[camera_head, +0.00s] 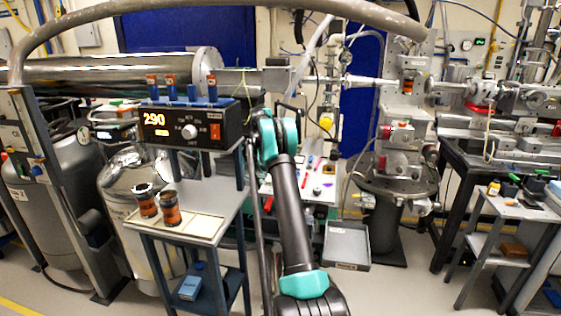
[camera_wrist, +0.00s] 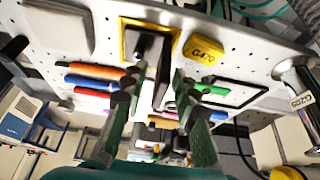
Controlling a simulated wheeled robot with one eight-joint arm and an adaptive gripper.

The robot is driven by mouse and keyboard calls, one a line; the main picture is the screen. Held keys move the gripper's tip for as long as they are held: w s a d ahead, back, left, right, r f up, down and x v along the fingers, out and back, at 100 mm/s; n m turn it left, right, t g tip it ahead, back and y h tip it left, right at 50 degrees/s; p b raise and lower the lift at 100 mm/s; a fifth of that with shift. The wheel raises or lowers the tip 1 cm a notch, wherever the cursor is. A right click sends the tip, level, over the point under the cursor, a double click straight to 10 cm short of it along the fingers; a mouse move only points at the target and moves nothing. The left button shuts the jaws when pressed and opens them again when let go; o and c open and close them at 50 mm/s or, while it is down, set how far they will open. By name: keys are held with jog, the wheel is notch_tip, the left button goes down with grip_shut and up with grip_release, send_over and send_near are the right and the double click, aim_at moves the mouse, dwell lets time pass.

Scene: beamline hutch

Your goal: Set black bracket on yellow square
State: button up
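In the wrist view, the yellow square (camera_wrist: 125,43) is an outline on the white perforated board. The black bracket (camera_wrist: 146,45) is within this outline, with an upright part extending toward my gripper. My gripper (camera_wrist: 157,88) has its two fingers apart, one on each side of the bracket's upright part. Gaps show between the fingers and the bracket; I cannot tell its exact depth between the fingertips. In the head view, my arm covers the bracket, the yellow square and the fingers.
A yellow block (camera_wrist: 203,51) sits right of the square. Several coloured tools, including an orange-handled one (camera_wrist: 97,71), lie nearby. A grey plate (camera_wrist: 58,27) is at left and a metal cylinder (camera_wrist: 297,75) at right. An instrument box (camera_head: 190,127) stands left of my arm.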

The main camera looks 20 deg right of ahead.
jog(key=shift+r, duration=0.15)
jog(key=v, duration=1.2)
jog(key=shift+d, duration=0.1)
